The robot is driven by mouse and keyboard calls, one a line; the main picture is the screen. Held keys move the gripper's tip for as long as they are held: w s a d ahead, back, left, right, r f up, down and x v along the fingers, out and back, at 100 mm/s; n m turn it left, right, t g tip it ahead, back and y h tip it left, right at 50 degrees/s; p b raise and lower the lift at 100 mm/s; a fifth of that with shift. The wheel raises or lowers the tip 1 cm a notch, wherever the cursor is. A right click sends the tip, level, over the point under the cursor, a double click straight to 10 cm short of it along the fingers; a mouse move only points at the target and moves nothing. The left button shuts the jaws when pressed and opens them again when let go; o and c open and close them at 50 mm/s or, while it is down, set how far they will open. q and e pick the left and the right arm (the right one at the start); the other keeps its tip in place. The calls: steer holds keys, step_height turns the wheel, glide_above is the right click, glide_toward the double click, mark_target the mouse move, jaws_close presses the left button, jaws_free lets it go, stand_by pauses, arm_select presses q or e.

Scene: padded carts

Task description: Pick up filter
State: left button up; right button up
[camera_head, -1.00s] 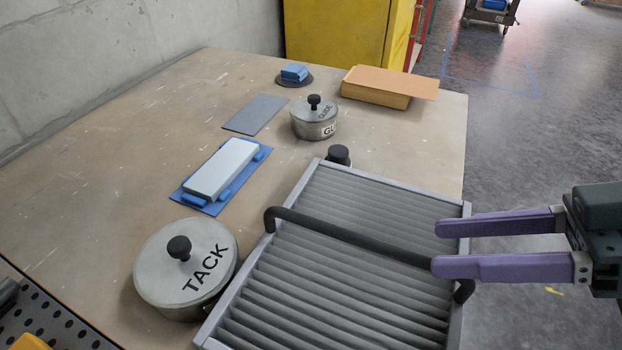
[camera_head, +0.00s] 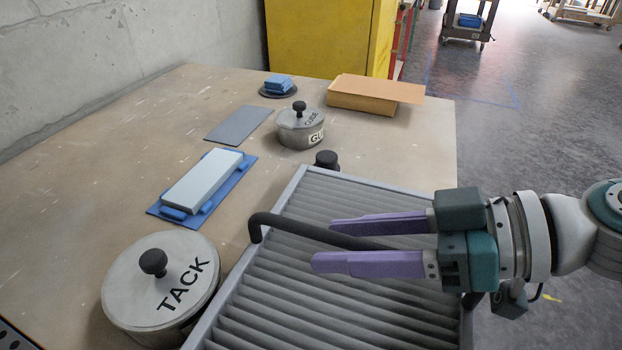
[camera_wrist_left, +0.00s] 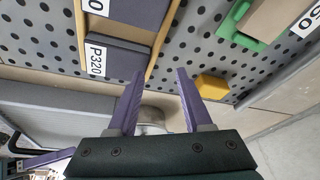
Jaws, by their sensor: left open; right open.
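The filter (camera_head: 330,283) is a grey pleated panel in a light metal frame, lying at the table's near right edge. A black bar handle (camera_head: 290,226) arches across it. My right gripper (camera_head: 325,245) comes in from the right, its purple fingers open over the filter. One finger is on each side of the handle in the picture; I cannot tell whether they touch it. The handle's right part is hidden behind the gripper. My left gripper (camera_wrist_left: 157,82) shows in the left wrist view, open and empty, in front of a perforated board.
A lidded TACK pot (camera_head: 165,283) stands close left of the filter. A second lidded pot (camera_head: 300,128), a whetstone on a blue mat (camera_head: 203,180), a grey sheet (camera_head: 238,124) and a cardboard box (camera_head: 365,97) stand farther back. Left of the whetstone the table is bare.

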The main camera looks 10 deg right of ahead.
jaws_close()
stand_by(0.4)
stand_by(1.0)
